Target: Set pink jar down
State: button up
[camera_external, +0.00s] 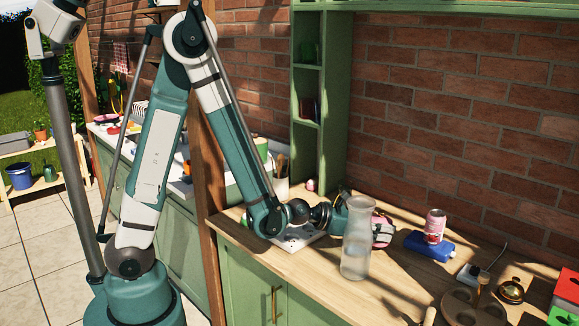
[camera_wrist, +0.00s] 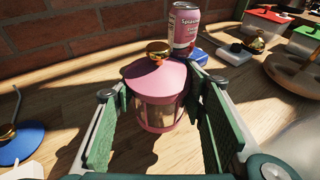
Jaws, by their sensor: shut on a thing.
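The pink jar (camera_wrist: 158,82) has a domed pink lid, a gold knob, clear panels and a pink base. It stands about upright between the two green-padded fingers of my gripper (camera_wrist: 160,100), which is shut on it. In the outside view the jar (camera_external: 383,232) shows at the end of my gripper (camera_external: 372,218), partly hidden behind a clear glass bottle. It is low over the wooden worktop (camera_external: 310,262); I cannot tell whether its base touches the wood.
A pink can (camera_external: 435,225) stands on a blue box (camera_external: 428,246) just behind the jar. The glass bottle (camera_external: 356,250) stands close in front of my gripper.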

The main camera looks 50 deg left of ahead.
aim_at(373, 220)
jog(key=shift+f+b, duration=0.35)
jog(key=shift+f, duration=1.05)
jog(key=shift+f, duration=0.2)
jog(key=o, duration=0.9)
jog(key=shift+r, duration=0.2)
jog(key=shift+s+a+r+p, duration=0.3)
jog(key=shift+s+a+r, duration=0.1)
jog(key=shift+s+r, duration=0.2)
jog(key=shift+s+a+r+p, duration=0.25)
jog(key=shift+s+a+r, duration=0.15)
jog(key=shift+s+r, duration=0.2)
jog(key=shift+r+p, duration=0.9)
jog(key=shift+r, duration=1.85)
